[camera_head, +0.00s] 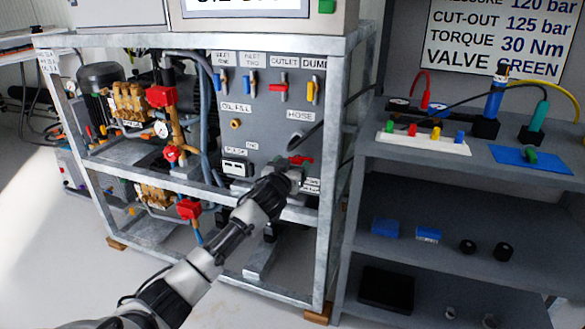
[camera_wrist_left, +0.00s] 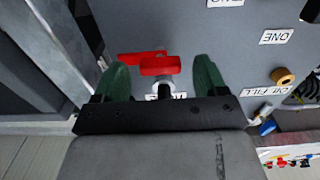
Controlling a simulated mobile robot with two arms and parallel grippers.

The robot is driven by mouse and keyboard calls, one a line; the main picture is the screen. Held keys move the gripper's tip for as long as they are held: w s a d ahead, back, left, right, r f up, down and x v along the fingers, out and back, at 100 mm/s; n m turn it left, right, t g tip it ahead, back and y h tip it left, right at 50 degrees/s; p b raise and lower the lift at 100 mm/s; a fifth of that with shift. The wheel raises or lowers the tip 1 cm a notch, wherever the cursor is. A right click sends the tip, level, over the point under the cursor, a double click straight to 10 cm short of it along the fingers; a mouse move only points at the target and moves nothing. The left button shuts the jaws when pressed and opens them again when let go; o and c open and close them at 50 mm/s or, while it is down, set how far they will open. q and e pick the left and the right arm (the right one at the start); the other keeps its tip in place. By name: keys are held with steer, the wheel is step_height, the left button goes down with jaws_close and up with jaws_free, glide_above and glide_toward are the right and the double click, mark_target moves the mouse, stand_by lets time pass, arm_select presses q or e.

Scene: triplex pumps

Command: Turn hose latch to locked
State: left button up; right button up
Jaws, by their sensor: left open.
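The hose latch (camera_head: 301,160) is a red lever on the grey pump panel, below the HOSE label. In the left wrist view the red latch handle (camera_wrist_left: 160,65) lies crosswise on a pale metal stem, with another red piece just behind it. My left gripper (camera_head: 285,172) is at the panel, right by the latch. In the wrist view its two green fingers (camera_wrist_left: 160,72) are apart, one on each side of the handle, with a gap to the stem. The gripper's wrist hides the lower part of the latch in the head view. My right gripper is out of view.
Blue, red and yellow valve levers (camera_head: 281,87) line the panel's top. A galvanised frame post (camera_head: 331,190) stands close right of the latch. Right of it, a grey shelf (camera_head: 440,206) holds tools and small parts. A black hose (camera_head: 345,105) runs between panel and shelf.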

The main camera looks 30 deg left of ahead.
arm_select(q)
steer(key=shift+w+a, duration=0.15)
steer(key=shift+w, duration=0.25)
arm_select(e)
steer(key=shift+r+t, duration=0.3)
arm_select(q)
steer(key=shift+c, duration=0.3)
